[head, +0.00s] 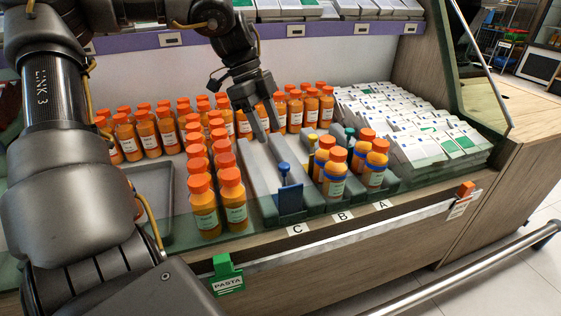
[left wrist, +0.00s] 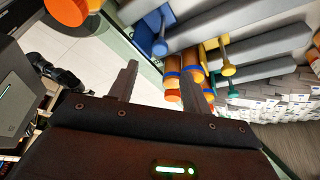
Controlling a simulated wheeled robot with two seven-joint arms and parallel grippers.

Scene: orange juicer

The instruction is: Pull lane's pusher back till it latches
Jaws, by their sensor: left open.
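Three grey lanes stand side by side on the shelf, labelled C, B and A. In lane C (head: 263,178) a blue pusher (head: 289,195), a plate with a knobbed stem, stands near the front edge with no bottles before it. A yellow pusher (head: 312,143) and a teal pusher (head: 350,136) stand further back behind orange bottles (head: 334,172). The blue (left wrist: 158,32), yellow (left wrist: 226,58) and teal (left wrist: 232,91) pushers also show in the left wrist view. My left gripper (head: 270,134) is open and empty, above and behind the blue pusher, apart from it.
Rows of orange-capped bottles (head: 232,205) stand left of lane C. White boxes (head: 425,140) fill the shelf at right. An upper shelf (head: 270,30) hangs behind, and a front rail (head: 330,235) with a green PASTA tag (head: 226,276) runs below.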

